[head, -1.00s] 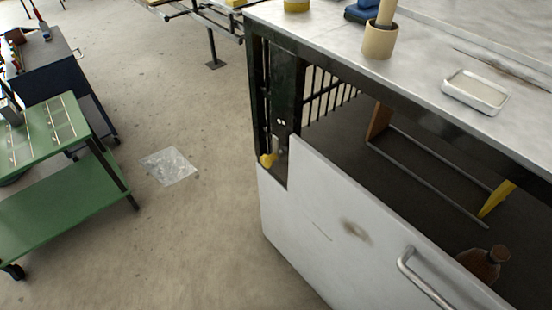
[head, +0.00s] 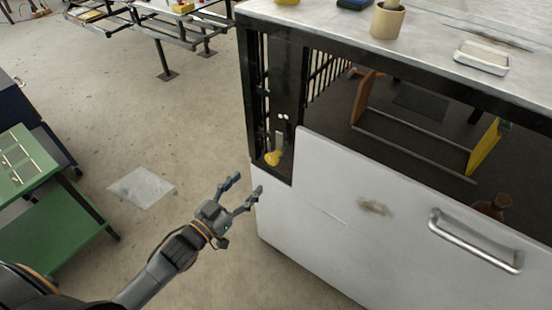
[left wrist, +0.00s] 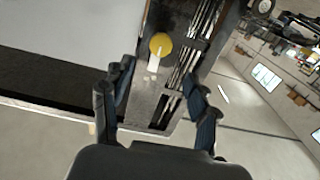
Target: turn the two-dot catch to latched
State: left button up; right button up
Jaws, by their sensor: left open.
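The two-dot catch has a yellow knob (head: 273,158) on a short pale lever, low on the dark upright panel at the left end of the bench. Two white dots (head: 283,117) show just above it. In the left wrist view the yellow knob (left wrist: 160,44) is ahead, above the space between the fingers, with its pale lever below it. My left gripper (head: 248,190) is open and empty, below and left of the knob and apart from it. It also shows in the left wrist view (left wrist: 158,95). My right gripper is not in view.
The white front panel (head: 340,200) with a metal handle (head: 475,240) lies right of the catch. The bench top (head: 430,55) holds a beige cup (head: 388,20) and a tray (head: 482,57). A green cart (head: 60,225) stands left.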

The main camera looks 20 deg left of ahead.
aim_at(270, 161)
pick_arm(q)
jog(key=x, duration=1.2)
jog(key=shift+w+f, duration=0.1)
grip_shut()
